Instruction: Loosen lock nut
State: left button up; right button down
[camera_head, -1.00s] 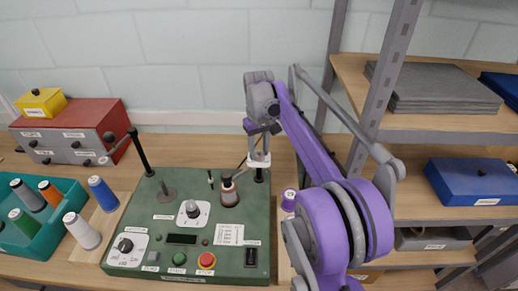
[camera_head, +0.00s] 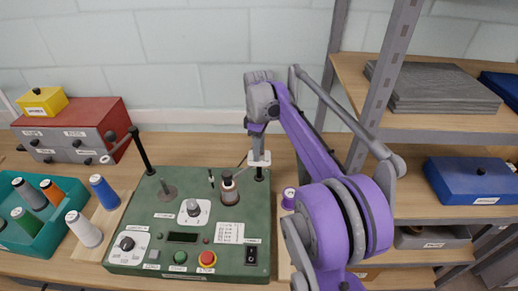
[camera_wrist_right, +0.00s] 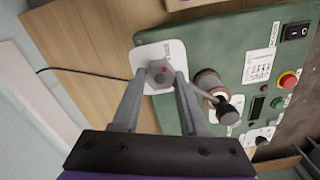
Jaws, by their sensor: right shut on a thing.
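The lock nut (camera_wrist_right: 159,75) is a grey hex-shaped piece with small reddish spots, on a white plate (camera_wrist_right: 146,53) at the edge of the green machine panel. My right gripper (camera_wrist_right: 160,79) has its two grey fingers on either side of the nut and is shut on it. In the head view my right gripper (camera_head: 259,152) points down at the panel's back right corner, and the nut itself is hidden there. My left gripper is not in view.
The green panel (camera_head: 150,215) carries knobs, buttons, a switch and posts. A brown-and-white cylinder (camera_head: 229,190) stands just left of the gripper. Thread spools and a teal tray (camera_head: 58,228) are at the left. Shelves (camera_head: 440,137) stand close on the right.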

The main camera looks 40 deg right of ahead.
jog(key=shift+n, duration=0.3)
dwell(0.4)
jog(key=shift+c, duration=2.2)
grip_release()
jog(key=shift+r, duration=0.15)
notch_tip(320, 180, up, 11)
jog(key=shift+f+p, duration=0.2)
jog(key=shift+p, duration=0.25)
